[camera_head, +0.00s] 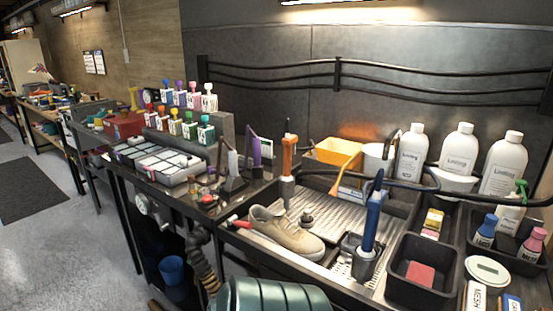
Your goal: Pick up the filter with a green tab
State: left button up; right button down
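I cannot make out a filter with a green tab in the head view. Neither of my grippers shows. Green shows on small bottles (190,129) in the rack at the left and on a spray nozzle (521,187) at the right. Boxes at the bottom right corner, one marked MESH (476,297), are cut off by the picture edge. A shallow tray with pale compartments (165,165) sits on the left bench; its contents are too small to tell.
A beige sneaker (285,231) lies on the metal grate. An orange tool (289,158) and a blue tool (373,222) stand upright near it. Black bins (407,292) and white bottles (412,152) fill the right. A large teal cylinder (270,295) is at the front.

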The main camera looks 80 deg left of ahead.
aim_at(266, 145)
jog(key=u, duration=2.8)
